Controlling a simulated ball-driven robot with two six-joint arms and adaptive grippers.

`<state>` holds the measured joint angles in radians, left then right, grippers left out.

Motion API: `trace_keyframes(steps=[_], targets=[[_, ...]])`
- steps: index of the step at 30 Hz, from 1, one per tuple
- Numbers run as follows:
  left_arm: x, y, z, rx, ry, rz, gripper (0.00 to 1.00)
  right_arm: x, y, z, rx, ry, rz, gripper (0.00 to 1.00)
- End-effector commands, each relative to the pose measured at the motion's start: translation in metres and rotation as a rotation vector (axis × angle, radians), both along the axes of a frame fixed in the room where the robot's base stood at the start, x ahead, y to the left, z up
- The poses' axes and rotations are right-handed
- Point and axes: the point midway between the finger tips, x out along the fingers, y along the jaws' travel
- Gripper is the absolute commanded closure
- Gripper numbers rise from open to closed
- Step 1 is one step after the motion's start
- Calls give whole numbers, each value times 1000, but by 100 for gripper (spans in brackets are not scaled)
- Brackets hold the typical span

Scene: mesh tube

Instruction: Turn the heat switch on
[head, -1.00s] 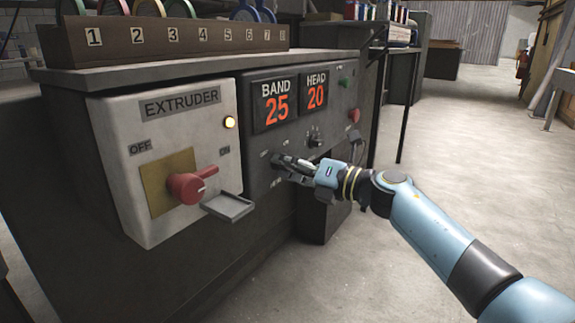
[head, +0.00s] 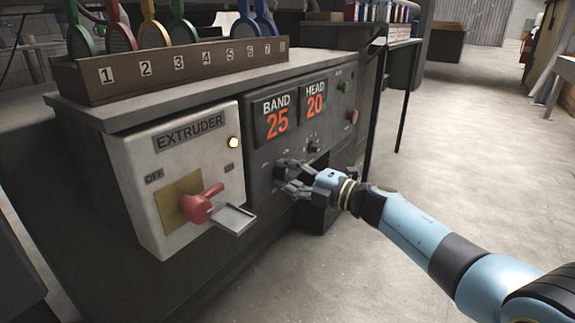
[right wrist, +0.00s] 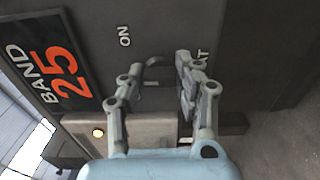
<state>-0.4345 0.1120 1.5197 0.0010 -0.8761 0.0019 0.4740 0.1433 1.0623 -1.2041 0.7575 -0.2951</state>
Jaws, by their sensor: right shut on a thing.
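The heat switch (right wrist: 153,72) is a small grey lever on the dark panel in the right wrist view, between the ON label (right wrist: 125,36) and the partly covered HEAT label (right wrist: 202,55). My right gripper (head: 277,176) is at the panel below the BAND display in the head view, its fingers one above the other and hiding the switch there. In the right wrist view, my right gripper (right wrist: 156,84) has a finger on each side of the switch and is shut on it. The lever's exact setting is hard to tell. My left gripper is not in view.
The EXTRUDER box (head: 190,143) with a red rotary handle (head: 202,204) and a grey plate (head: 231,220) juts out left of my gripper. Its yellow lamp (head: 233,142) is lit. Displays read BAND 25 (head: 276,115) and HEAD 20 (head: 315,104). Open floor lies right.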

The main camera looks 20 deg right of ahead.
Motion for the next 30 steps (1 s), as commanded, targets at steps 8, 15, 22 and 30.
trace_keyframes(steps=[8,15,22,30], targets=[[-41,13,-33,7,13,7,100,0,0,2,206,163,-1,100],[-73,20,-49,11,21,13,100,0,-1,1,375,296,-2,100],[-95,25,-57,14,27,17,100,0,-1,0,504,397,-2,100],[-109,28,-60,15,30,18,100,-1,-1,-2,593,467,-2,100]])
